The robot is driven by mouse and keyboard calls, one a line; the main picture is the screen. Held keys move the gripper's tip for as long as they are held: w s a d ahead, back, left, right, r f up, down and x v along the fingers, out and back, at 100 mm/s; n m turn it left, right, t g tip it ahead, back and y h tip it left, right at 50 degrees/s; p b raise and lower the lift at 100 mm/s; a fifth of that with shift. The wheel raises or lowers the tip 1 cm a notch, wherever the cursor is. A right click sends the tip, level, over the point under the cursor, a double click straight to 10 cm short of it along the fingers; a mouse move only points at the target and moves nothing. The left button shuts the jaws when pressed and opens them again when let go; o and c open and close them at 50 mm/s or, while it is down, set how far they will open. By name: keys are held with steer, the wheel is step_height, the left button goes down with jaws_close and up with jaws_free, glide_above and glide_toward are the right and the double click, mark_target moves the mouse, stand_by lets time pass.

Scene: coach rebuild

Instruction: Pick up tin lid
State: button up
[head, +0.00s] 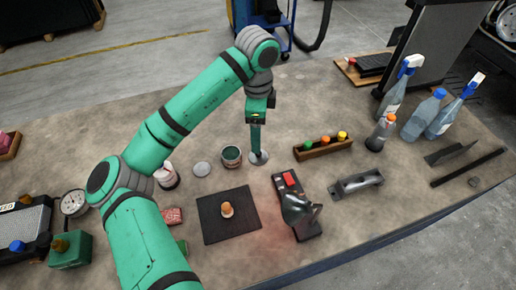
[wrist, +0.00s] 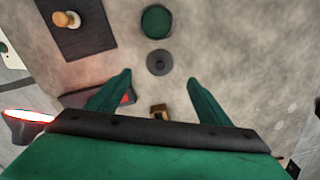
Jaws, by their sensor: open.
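Another pale grey disc (head: 202,169) lies left of the tin. A black mat (head: 240,230) with an orange-topped piece (head: 227,209), a black device with a red part (head: 290,181), and a wooden rack (head: 322,152) with coloured caps stand around. Bare bench lies behind the lid.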

glide_above(258, 155)
steer(key=w, duration=0.1)
step_height(258, 155, down, 5)
steer(key=shift+a+f, duration=0.1)
step_height(258, 155, down, 4)
steer(key=shift+f, duration=0.1)
steer(key=shift+s+f, duration=0.15)
steer(key=shift+f, duration=0.3)
steer(key=c, duration=1.1)
